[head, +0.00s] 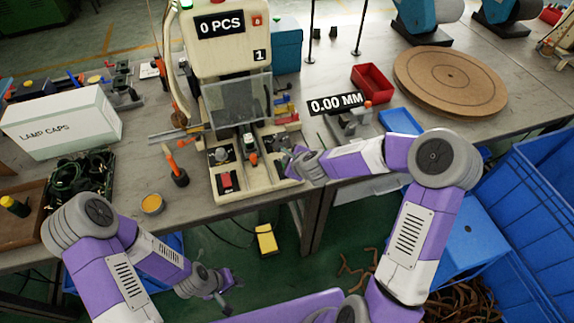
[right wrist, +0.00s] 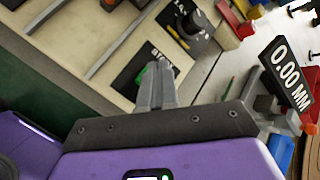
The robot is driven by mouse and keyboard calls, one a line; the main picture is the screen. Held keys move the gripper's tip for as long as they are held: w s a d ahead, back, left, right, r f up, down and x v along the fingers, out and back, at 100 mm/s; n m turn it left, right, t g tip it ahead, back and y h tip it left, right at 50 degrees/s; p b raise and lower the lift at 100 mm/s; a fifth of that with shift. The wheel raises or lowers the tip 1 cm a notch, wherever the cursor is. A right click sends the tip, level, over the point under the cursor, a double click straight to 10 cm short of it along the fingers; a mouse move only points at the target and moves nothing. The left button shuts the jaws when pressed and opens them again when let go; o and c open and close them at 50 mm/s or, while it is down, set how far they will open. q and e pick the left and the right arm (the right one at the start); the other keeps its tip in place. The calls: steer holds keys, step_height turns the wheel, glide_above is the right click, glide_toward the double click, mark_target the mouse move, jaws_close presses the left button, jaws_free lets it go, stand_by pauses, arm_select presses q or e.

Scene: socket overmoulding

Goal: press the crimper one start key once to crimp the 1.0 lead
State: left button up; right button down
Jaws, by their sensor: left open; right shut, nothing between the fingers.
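Crimper one (head: 228,65) is the beige machine with a "0 PCS" display and a "1" label. Its green start key (right wrist: 143,77) shows in the right wrist view on a dark plate whose lettering is partly covered. My right gripper (head: 291,160) is shut and empty at the right front of the crimper base. In the right wrist view its fingertips (right wrist: 153,70) overlap the key and hide part of it; whether they touch it I cannot tell. My left gripper (head: 226,284) is open and empty, low in front of the table. I cannot make out the 1.0 lead.
A red switch (head: 226,181) and a clear guard (head: 238,100) are on the crimper. A "0.00 MM" gauge (head: 338,104) and a red bin (head: 372,82) stand to the right. An orange-handled tool (head: 175,165) and a lamp caps box (head: 62,122) are left. A yellow pedal (head: 265,240) lies below.

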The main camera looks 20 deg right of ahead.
steer(key=shift+f+b, duration=0.5)
steer(key=shift+b, duration=0.1)
stand_by(0.7)
steer(key=shift+r, duration=0.1)
steer(key=shift+r+p, duration=0.75)
steer(key=shift+r, duration=0.1)
step_height(320, 180, up, 5)
steer(key=p, duration=0.4)
steer(key=shift+r, duration=0.1)
stand_by(0.9)
